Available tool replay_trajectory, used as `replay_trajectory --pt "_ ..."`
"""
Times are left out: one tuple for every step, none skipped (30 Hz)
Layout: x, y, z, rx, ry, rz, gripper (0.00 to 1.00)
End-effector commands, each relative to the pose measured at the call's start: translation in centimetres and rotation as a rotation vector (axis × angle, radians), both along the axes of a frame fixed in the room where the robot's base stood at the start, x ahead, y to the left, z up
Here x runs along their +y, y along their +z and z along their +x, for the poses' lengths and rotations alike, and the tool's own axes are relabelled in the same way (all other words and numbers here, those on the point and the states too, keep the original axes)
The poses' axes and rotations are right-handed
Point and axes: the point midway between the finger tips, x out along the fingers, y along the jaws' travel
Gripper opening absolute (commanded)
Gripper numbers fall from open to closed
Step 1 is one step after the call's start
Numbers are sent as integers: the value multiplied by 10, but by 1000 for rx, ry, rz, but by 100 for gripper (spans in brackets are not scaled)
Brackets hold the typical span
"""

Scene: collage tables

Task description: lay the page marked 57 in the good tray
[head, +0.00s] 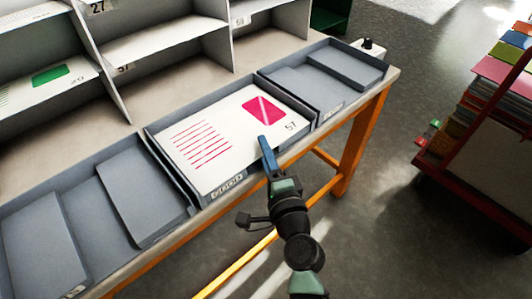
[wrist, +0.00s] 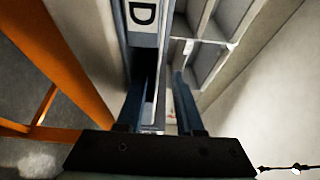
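The page marked 57 (head: 228,131), white with a pink block and pink lines, lies flat in the middle grey tray (head: 155,142). That tray has a label (head: 228,186) on its front wall, too small to read surely but consistent with GOOD; the wrist view shows a label ending in D (wrist: 143,14). My gripper (head: 264,145) is at the page's front edge, over the tray's front side. In the wrist view my gripper (wrist: 161,105) has its two fingers apart with a gap between them. No page shows clamped there.
An empty grey tray (head: 335,72) stands to the right and another tray (head: 88,180) to the left. Grey pigeonholes (head: 165,40) stand behind, one holding a page with a green block (head: 50,76). A red cart (head: 470,160) with coloured stacks stands at the right; floor between is clear.

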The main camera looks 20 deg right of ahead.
Motion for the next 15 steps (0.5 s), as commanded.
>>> replay_trajectory --pt "0 -1 -1 3 0 0 38" --pt "0 -2 -2 3 0 0 38" --pt "0 -2 -5 4 0 0 38" --pt "0 -3 -7 5 0 0 38" --pt "1 -3 -10 4 -1 0 38" --pt "1 -3 -16 5 -1 0 38" --pt "1 -3 -20 5 -1 0 38" --pt "2 -3 -25 4 -1 0 38" --pt "3 -3 -32 5 -1 0 38" --pt "3 -3 -38 5 -1 0 38" --pt "4 -3 -44 4 -1 0 38" --pt "5 -3 -53 5 -1 0 38" --pt "5 -3 -59 5 -1 0 38" --pt "5 -3 -65 4 -1 0 38" --pt "6 -4 -73 4 -1 -1 38"
